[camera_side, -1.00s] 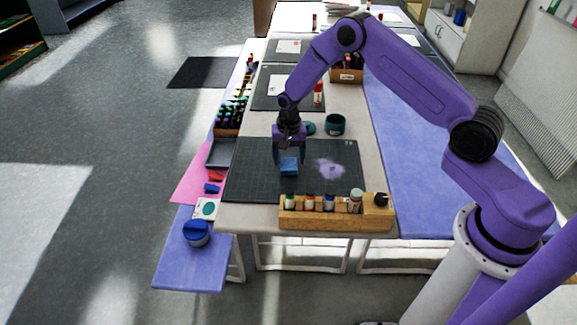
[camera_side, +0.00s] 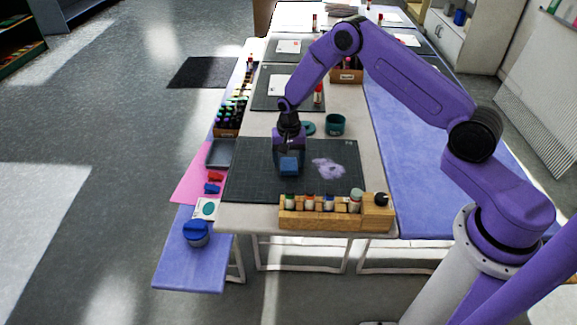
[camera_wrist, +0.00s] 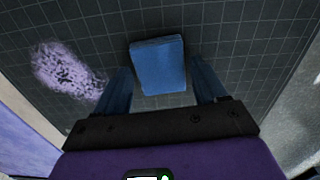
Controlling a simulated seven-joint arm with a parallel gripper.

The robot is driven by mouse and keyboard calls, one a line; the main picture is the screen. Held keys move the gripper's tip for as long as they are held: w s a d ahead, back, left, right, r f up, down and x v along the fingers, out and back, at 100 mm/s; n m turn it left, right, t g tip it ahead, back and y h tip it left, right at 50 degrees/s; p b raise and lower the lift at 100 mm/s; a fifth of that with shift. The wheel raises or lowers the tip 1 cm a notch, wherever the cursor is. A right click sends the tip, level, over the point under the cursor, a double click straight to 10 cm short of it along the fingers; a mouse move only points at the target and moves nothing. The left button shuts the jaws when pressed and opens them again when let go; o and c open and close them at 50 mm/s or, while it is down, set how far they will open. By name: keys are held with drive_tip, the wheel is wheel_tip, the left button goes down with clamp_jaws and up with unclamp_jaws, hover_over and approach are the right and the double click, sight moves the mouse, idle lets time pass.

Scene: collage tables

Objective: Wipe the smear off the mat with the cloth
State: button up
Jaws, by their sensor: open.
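A folded blue cloth (camera_side: 289,166) lies on the dark gridded mat (camera_side: 250,185) at the near end of the table. My gripper (camera_side: 289,158) is low over it, pointing down. In the wrist view the cloth (camera_wrist: 159,66) sits ahead of and between the two open fingers (camera_wrist: 165,88), with a gap at each side. A pale purple, speckled smear (camera_side: 328,168) is on the mat to the right of the cloth. In the wrist view the smear (camera_wrist: 66,72) shows to the left.
A wooden rack (camera_side: 330,212) with several small bottles stands along the mat's near edge. A teal cup (camera_side: 335,124) and a teal lid (camera_side: 308,128) are behind the mat. A grey tray (camera_side: 220,154) is at the left. The mat's left part is clear.

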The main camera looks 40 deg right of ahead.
sight(289, 163)
drive_tip(key=c, duration=0.6)
drive_tip(key=shift+r, duration=2.5)
drive_tip(key=shift+c, duration=0.2)
drive_tip(key=shift+o, duration=0.2)
drive_tip(key=shift+c, duration=0.9)
drive_tip(key=s+d, duration=0.2)
drive_tip(key=s, duration=0.2)
drive_tip(key=s+d, duration=0.2)
drive_tip(key=s, duration=0.2)
drive_tip(key=s+d, duration=0.2)
drive_tip(key=s, duration=0.2)
drive_tip(key=shift+s+d, duration=0.25)
drive_tip(key=shift+s, duration=0.15)
drive_tip(key=shift+s+f, duration=0.15)
drive_tip(key=shift+f, duration=1.95)
